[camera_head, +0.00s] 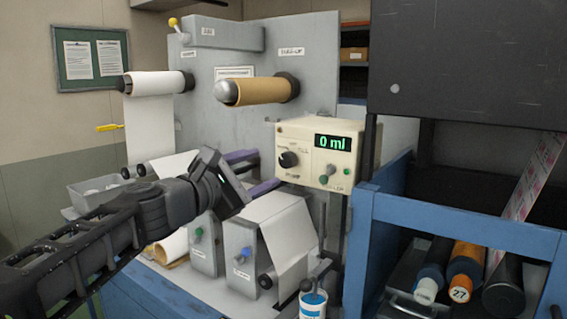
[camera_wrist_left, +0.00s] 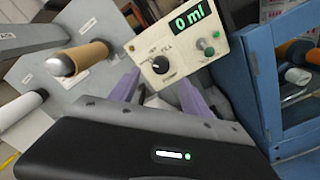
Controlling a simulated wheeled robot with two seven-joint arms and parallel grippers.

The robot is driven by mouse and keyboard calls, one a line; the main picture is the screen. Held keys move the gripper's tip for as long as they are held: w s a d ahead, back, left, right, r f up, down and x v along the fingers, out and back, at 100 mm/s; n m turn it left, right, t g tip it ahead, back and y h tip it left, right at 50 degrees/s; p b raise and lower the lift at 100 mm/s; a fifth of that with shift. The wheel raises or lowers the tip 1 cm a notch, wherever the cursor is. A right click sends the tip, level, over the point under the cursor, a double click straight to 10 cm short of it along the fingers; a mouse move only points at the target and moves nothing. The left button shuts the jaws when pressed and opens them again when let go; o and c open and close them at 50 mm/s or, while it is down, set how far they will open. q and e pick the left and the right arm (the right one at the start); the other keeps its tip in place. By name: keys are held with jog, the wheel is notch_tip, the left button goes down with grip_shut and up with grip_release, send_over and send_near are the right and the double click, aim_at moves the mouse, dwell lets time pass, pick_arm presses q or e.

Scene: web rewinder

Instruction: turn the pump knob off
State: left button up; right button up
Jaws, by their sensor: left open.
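The cream pump box (camera_head: 310,150) stands in the middle of the head view, with a green display (camera_head: 332,142) reading 0 ml. A black pump knob (camera_head: 288,159) is on the left of its face, with small markings around it that I cannot read. It also shows in the left wrist view (camera_wrist_left: 160,64), its pointer hard to make out. My left gripper (camera_head: 268,168) is open, its two purple fingers apart and empty, to the left of the box and pointing towards the knob. No touch with the knob shows. My right gripper is not in view.
A smaller green knob (camera_head: 324,179) is on the lower right of the box face. A brown roll (camera_head: 262,91) sticks out above. A white web (camera_head: 285,228) runs below the fingers. A blue frame (camera_head: 460,215) with rolls stands at the right.

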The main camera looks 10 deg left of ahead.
aim_at(284, 162)
pick_arm(q)
jog(key=p+x, duration=0.3)
jog(key=x, duration=0.3)
jog(key=shift+w+d, duration=0.1)
jog(key=shift+w, duration=0.2)
jog(key=shift+x, duration=0.8)
jog(key=shift+f, duration=0.15)
grip_shut()
